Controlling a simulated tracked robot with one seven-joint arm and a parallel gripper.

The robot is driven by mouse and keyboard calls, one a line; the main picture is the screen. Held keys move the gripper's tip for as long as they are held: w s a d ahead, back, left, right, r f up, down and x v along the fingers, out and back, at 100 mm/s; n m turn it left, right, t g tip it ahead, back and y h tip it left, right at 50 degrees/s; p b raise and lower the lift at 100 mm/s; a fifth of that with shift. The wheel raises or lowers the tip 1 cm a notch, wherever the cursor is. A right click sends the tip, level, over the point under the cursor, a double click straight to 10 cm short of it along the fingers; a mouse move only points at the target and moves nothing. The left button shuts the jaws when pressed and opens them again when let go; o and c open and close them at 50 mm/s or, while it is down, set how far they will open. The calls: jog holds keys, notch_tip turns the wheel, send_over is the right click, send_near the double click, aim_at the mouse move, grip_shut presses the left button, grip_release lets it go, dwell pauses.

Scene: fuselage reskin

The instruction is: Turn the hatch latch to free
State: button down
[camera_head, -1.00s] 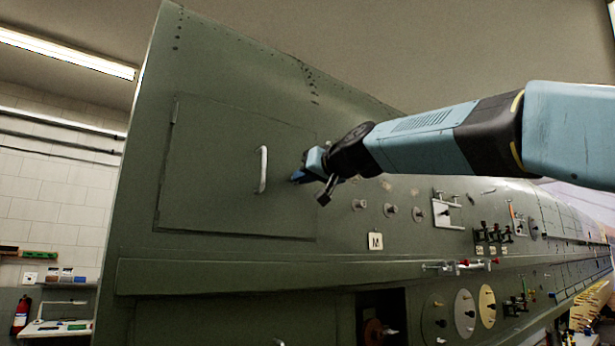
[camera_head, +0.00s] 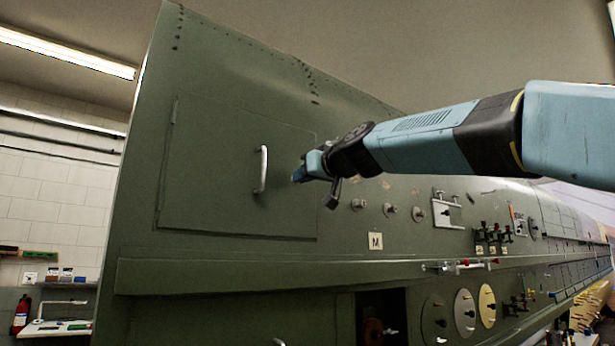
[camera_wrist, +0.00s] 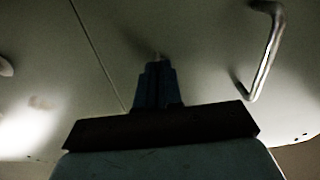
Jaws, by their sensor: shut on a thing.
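The hatch (camera_head: 215,190) is a green rectangular panel, closed flush in the green fuselage skin, with a pale bar handle (camera_head: 263,170) on its right part. My gripper (camera_head: 298,175) is at the hatch's right edge, right of the handle. In the wrist view, my gripper's blue fingers (camera_wrist: 158,68) are shut on a small pale piece, the hatch latch (camera_wrist: 157,56), mostly hidden between them. The handle (camera_wrist: 268,55) is apart from the fingers on the right, and a panel seam (camera_wrist: 95,50) runs to their left. How far the latch is turned cannot be told.
Right of the hatch, several round knobs (camera_head: 390,210), a bracket (camera_head: 446,211) and a white "M" tag (camera_head: 375,241) sit on the skin below my arm. A ledge (camera_head: 230,275) runs under the hatch. Space left of the fuselage is open.

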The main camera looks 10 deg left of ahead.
jog(key=c, duration=1.5)
grip_release()
jog(key=shift+w+a+f, duration=0.15)
jog(key=shift+a+f, duration=0.05)
jog(key=shift+f, duration=0.05)
jog(key=shift+o, duration=1)
jog(key=shift+d+r, duration=0.1)
jog(key=shift+d, duration=0.1)
jog(key=v, duration=1.3)
jog(key=shift+s+d, duration=0.15)
jog(key=shift+s, duration=0.2)
